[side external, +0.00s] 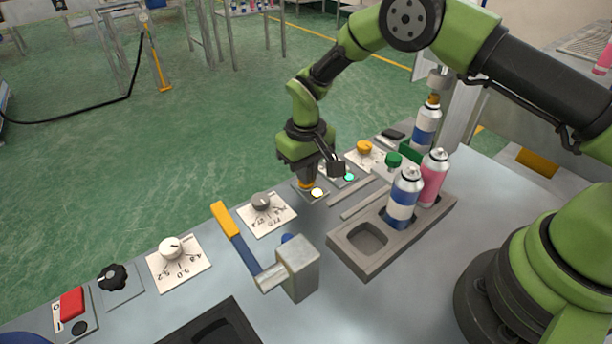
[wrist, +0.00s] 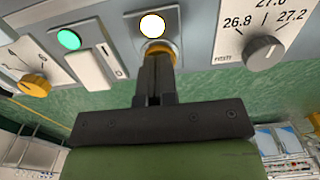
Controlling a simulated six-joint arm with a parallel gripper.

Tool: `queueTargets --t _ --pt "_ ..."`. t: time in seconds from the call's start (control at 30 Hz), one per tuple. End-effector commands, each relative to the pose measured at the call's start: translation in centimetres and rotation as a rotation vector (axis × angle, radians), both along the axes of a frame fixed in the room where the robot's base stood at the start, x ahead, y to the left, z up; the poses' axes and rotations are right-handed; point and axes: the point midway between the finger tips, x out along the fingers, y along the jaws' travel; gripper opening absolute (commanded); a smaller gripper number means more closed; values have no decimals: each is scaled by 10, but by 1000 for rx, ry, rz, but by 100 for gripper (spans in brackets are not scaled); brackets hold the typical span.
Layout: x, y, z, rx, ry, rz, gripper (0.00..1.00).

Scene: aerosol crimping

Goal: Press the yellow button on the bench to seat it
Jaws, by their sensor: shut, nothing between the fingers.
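The yellow button (side external: 306,184) sits on a small plate on the bench, directly under my gripper (side external: 305,178). In the wrist view the yellow button (wrist: 175,48) shows around the tips of my shut fingers (wrist: 158,58), which appear to rest on its top and hide its middle. A round lamp (side external: 317,193) on the same plate glows white; it also shows in the wrist view (wrist: 152,26). My gripper is shut, points down and holds nothing. How far the button is pushed in cannot be told.
A grey dial (side external: 262,200) is left of the button; a green lamp (side external: 349,177) and an orange knob (side external: 364,147) are right. A yellow-handled lever (side external: 225,220) stands in front. A grey tray (side external: 378,259) holds a blue-and-white can (side external: 403,203) and a pink can (side external: 433,180).

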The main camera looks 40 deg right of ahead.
Motion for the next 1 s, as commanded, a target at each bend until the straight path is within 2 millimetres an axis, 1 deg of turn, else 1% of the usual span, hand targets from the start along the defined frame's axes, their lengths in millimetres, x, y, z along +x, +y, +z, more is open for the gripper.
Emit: queueTargets --t 0.27,0.8,1.0 --pt "0 0 3 0 -1 0 0" --pt "0 0 48 0 -1 0 0" --pt "0 0 58 0 0 0 0"
